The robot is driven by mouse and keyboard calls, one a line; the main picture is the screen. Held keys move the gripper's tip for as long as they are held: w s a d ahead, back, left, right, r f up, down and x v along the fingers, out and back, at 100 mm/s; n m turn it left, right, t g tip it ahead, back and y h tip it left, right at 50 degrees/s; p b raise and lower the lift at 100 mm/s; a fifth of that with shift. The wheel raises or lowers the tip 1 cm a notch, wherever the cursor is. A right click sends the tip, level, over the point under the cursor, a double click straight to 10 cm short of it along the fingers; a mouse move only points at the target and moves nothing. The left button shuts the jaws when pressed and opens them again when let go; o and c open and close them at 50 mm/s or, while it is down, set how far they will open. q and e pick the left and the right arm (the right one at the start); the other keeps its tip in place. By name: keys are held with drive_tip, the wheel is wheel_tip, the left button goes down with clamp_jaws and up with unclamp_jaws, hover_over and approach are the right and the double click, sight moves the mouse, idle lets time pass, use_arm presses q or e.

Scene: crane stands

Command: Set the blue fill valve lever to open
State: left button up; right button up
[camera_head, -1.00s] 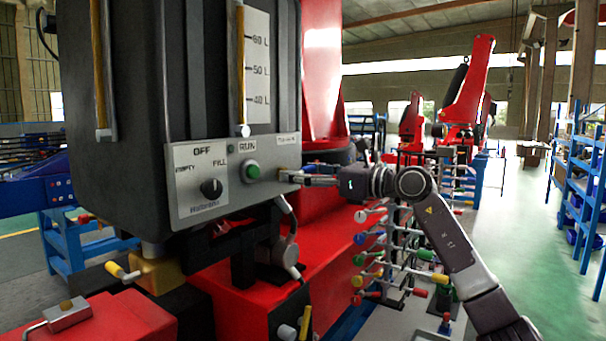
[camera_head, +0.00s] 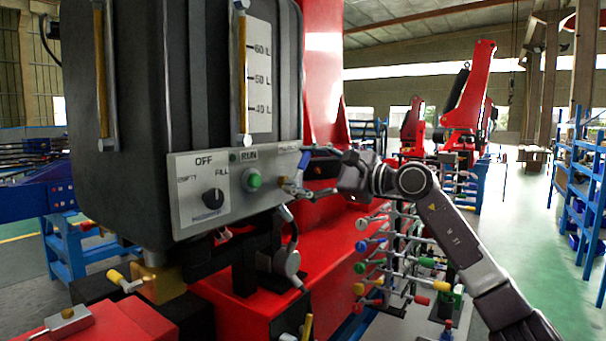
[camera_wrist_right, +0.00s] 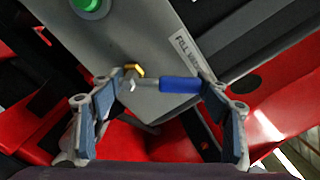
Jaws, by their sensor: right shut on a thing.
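The blue fill valve lever (camera_head: 304,160) sits at the right end of the grey control panel (camera_head: 232,218), beside the "FILL VALVE" label, which is partly cut off. In the wrist view its blue handle (camera_wrist_right: 180,85) lies between the blue-padded fingers of my right gripper (camera_wrist_right: 167,88), with a brass fitting at its left end. One finger is by the handle's free end and the other by its inner end. In the head view my right gripper (camera_head: 298,169) reaches in from the right, with its fingers above and below the lever. My left gripper is out of view.
A black tank (camera_head: 205,100) with a level gauge rises above the panel. The panel carries a green RUN button (camera_head: 252,180) and a black selector knob (camera_head: 213,199). A rack of coloured levers (camera_head: 385,255) stands below my right arm. Red crane parts lie behind.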

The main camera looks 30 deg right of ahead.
drive_tip(key=n, duration=0.1)
drive_tip(key=a+n, duration=0.1)
drive_tip(key=n, duration=0.3)
drive_tip(key=shift+s+a+r, duration=0.2)
drive_tip(key=shift+s+r, duration=0.1)
drive_tip(key=shift+r, duration=0.1)
drive_tip(key=shift+s+a+n+b, duration=0.1)
drive_tip(key=shift+a+n+b, duration=0.1)
drive_tip(key=shift+n, duration=0.55)
drive_tip(key=shift+s+a+n+b, duration=0.1)
drive_tip(key=shift+a+n+b, duration=0.05)
drive_tip(key=shift+n, duration=0.6)
drive_tip(key=o, duration=1.7)
